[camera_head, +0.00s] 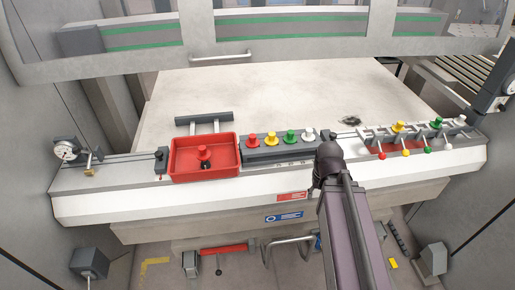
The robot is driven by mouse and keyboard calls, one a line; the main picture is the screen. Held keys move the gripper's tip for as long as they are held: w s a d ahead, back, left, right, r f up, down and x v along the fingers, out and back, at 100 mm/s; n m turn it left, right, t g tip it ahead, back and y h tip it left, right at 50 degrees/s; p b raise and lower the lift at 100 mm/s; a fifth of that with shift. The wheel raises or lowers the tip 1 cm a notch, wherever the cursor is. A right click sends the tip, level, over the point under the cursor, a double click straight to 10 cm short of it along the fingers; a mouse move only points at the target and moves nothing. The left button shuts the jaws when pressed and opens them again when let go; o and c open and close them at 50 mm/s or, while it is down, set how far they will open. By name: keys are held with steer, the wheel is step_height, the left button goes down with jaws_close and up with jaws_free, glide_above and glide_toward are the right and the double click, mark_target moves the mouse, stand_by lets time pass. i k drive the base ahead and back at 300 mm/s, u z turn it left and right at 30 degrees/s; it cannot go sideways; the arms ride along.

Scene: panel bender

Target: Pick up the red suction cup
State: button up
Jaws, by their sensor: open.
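A red suction cup (253,140) stands upright at the left end of a grey holder block (265,154), in a row with yellow, green and white ones. Another red knob-like piece (204,151) with a dark lower part is in the red tray (178,173) to the left. A small red ball-ended piece (382,156) is on the rack at right. My arm reaches up from the bottom and its dark joint lies right of the holder block. I cannot make out my gripper's fingers; they are not in view.
A metal rack (372,133) with yellow, green and white pieces is at right. A dial gauge (66,150) stands at far left. A grey bar handle (203,118) lies behind the tray. The pale table surface (260,90) behind is mostly clear. A machine beam (250,59) crosses above it.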

mark_target(252, 142)
steer(key=z, duration=0.05)
steer(key=k, duration=1.05)
steer(key=u, duration=0.4)
steer(key=i, duration=1)
